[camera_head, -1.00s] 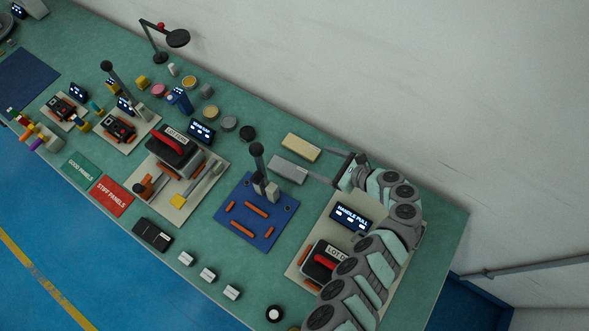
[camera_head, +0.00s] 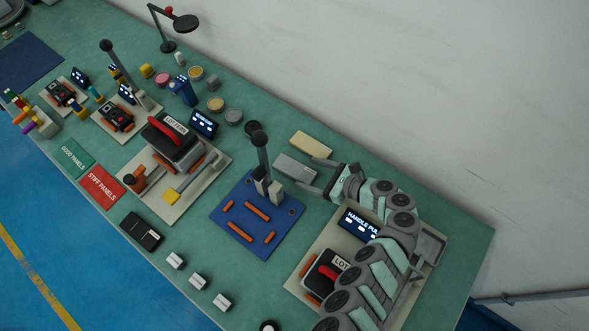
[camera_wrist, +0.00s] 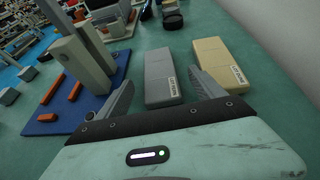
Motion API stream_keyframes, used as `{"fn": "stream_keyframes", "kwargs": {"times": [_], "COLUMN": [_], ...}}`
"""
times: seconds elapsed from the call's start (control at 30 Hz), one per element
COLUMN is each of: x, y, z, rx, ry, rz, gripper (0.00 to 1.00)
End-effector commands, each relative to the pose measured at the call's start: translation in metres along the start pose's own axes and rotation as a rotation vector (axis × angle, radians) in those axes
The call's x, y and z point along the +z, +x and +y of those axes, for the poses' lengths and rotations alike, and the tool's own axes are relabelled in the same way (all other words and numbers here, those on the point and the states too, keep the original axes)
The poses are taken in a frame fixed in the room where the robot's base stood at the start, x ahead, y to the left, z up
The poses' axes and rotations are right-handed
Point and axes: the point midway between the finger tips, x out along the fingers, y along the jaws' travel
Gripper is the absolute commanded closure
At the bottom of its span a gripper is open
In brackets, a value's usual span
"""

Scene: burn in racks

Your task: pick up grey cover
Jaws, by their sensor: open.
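The grey cover (camera_head: 295,167) is a flat grey block with a white label, lying on the green bench. It also shows in the wrist view (camera_wrist: 160,75), just ahead of and between the two fingers. My gripper (camera_head: 319,181) is open and empty, low over the bench at the near end of the grey cover. In the wrist view my gripper (camera_wrist: 162,98) has one finger on each side of the cover's near end. I cannot tell whether either finger touches it.
A beige cover (camera_head: 311,145) lies close beside the grey one, to its right in the wrist view (camera_wrist: 220,65). A blue fixture board (camera_head: 232,229) with an upright lever and orange bars stands to the left. Behind the covers the bench runs to a white wall (camera_head: 430,90).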

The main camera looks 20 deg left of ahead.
Motion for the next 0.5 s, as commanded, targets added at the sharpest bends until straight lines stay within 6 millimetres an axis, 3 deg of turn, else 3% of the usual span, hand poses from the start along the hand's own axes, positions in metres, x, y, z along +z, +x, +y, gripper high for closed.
{"fn": "stream_keyframes", "kwargs": {"times": [0.3, 0.5], "x": [0.0, 0.001], "y": [0.042, 0.05], "z": [0.003, 0.002], "rx": [0.003, -0.002], "ry": [-0.002, -0.002], "rz": [0.0, 0.002], "gripper": [0.22, 0.22]}}
